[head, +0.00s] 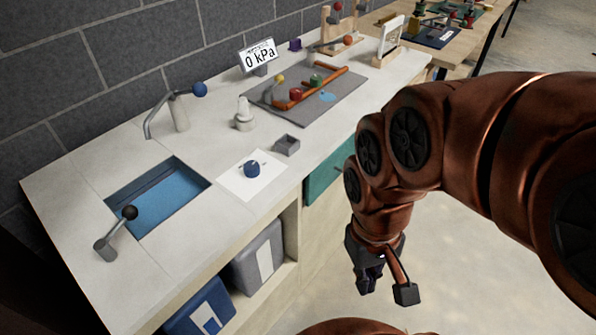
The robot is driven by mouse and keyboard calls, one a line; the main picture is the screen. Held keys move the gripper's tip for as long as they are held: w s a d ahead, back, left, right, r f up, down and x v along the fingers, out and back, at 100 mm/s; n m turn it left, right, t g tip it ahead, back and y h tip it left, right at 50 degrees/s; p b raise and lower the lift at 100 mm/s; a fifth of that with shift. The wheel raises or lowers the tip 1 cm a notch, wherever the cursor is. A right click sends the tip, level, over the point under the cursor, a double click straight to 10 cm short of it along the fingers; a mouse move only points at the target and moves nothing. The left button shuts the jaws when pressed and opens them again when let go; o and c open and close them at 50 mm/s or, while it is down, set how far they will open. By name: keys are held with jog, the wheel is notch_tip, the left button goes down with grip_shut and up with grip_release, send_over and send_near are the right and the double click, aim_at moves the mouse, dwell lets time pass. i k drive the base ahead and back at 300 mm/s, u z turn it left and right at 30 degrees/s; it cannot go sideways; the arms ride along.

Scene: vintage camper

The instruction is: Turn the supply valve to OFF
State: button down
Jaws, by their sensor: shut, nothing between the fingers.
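No readable label marks the supply valve, so I cannot tell which part it is. Orange pipework (329,84) lies on a grey mat (348,101) on the counter, with a red knob (296,94), a green knob (316,79) and a yellow knob (280,78). A display (260,56) behind it reads 0 kPa. A round blue knob (252,169) sits on a white plate (236,184) near the counter's front edge. My gripper (368,288) is shut and empty, pointing down in front of the counter, apart from all of these.
A blue sink (165,200) is at left, with a blue-knobbed tap (180,112) behind and a black-knobbed lever (128,213) in front. A small grey box (286,145) and a white fitting (243,118) stand between sink and mat. The floor at right is clear.

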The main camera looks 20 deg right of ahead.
aim_at(251, 169)
jog(key=k, duration=1.3)
jog(key=u, duration=0.75)
jog(key=i, duration=1.2)
